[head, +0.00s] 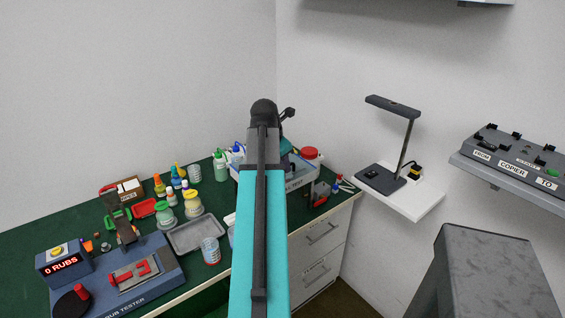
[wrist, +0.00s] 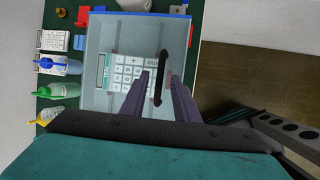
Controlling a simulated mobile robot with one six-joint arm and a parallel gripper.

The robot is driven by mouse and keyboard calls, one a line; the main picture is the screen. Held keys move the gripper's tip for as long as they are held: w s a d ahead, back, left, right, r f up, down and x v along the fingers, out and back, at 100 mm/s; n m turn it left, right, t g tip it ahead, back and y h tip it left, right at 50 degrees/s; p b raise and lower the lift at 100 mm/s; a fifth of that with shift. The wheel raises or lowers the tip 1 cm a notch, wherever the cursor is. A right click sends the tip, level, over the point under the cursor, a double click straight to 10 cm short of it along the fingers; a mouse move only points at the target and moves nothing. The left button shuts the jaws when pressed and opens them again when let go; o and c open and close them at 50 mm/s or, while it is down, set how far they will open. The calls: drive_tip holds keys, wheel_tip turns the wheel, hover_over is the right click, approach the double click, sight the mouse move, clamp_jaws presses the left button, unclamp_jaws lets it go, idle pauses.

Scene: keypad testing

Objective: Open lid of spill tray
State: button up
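The spill tray (wrist: 92,100) is a pale, box-like tray on the green bench in the wrist view. In the head view its light front (head: 305,180) shows partly behind my arm. A clear, bluish lid (wrist: 130,32) appears to lie over it, with a keypad (wrist: 128,72) visible beneath. A black bar handle (wrist: 160,80) stands out near the tray's right side. My gripper (wrist: 160,74) is open, its two purple fingers either side of the handle in the picture. I cannot tell whether they touch it. In the head view my arm hides most of the gripper.
Several bottles (wrist: 58,90) stand close to the tray's left side. A rub tester (head: 115,280), a grey tray (head: 197,234) and more bottles occupy the bench's left. A lamp (head: 392,145) stands on a shelf at right. Floor (wrist: 255,80) shows beyond the bench edge.

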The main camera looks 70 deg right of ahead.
clamp_jaws()
drive_tip(key=shift+d+r, duration=0.1)
drive_tip(key=shift+r, duration=0.1)
